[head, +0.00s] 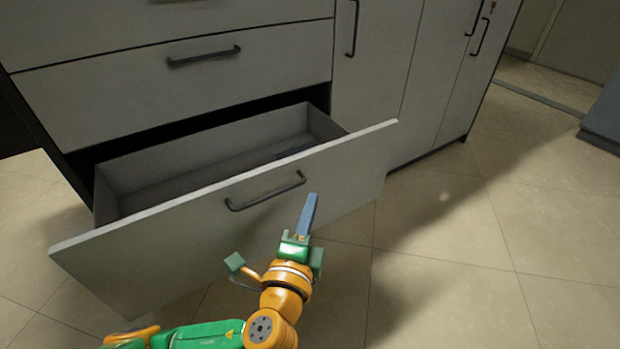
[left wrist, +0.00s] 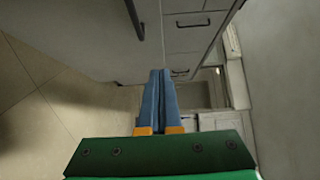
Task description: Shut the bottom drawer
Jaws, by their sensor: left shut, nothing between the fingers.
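The bottom drawer (head: 180,245) is pulled well out of the grey cabinet in the head view. Its inside shows and looks mostly empty, with a small dark patch near the back right. Its dark bar handle (head: 266,192) is on the front panel; a dark handle also shows at the top of the left wrist view (left wrist: 134,18). My left gripper (head: 312,198) is shut and empty, in front of the drawer panel, just right of the handle. Its blue fingers are together in the left wrist view (left wrist: 158,75). I cannot tell whether they touch the panel. My right gripper is not in view.
A closed drawer (head: 120,97) is above the open one. Closed tall cabinet doors (head: 375,80) stand to the right. Tiled floor (head: 470,240) is clear at the right. A blue-grey object (head: 605,115) stands at the far right edge.

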